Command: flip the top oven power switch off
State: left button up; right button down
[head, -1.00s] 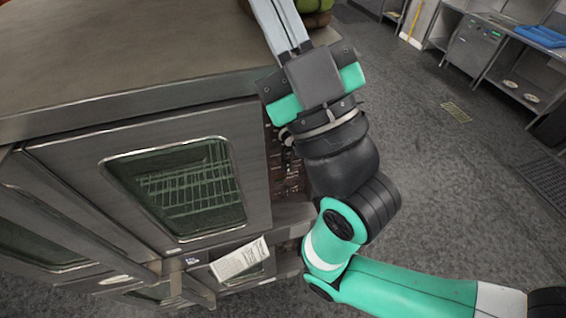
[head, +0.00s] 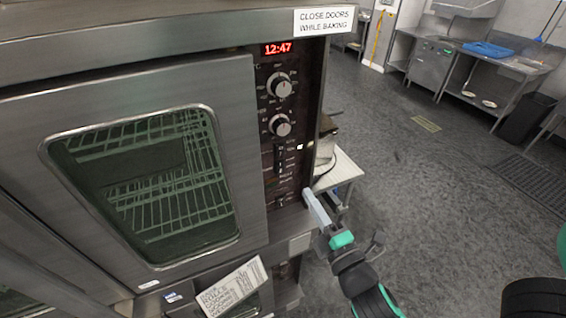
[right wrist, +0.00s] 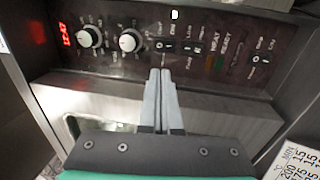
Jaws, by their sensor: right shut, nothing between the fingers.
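The top oven's control panel (head: 290,120) is dark, with a red clock reading 12:47, two round knobs and small black rocker switches below them. One switch (head: 282,203) is near the bottom of the panel; it also shows at the right in the right wrist view (right wrist: 263,60). Other switches (right wrist: 167,46) sit just beyond my fingertips in that view. The small labels are too blurred to tell which is power. My right gripper (head: 308,195) is shut and empty, at the panel's lower right edge; its two fingers (right wrist: 160,73) point at the panel. Contact cannot be told. My left gripper is not in view.
The glass oven door (head: 150,190) is shut, left of the panel. A printed paper (head: 232,287) is fixed below it. A small white table (head: 343,170) stands behind the oven's right side. Open floor (head: 430,190) lies to the right.

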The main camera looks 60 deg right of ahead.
pick_arm(q)
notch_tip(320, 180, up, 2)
jog(key=shift+p, duration=1)
pick_arm(e)
send_near(280, 149)
jog(key=x, duration=0.6)
jog(key=shift+w+d+r, duration=0.1)
jog(key=shift+w+d, duration=0.1)
jog(key=shift+w, duration=0.15)
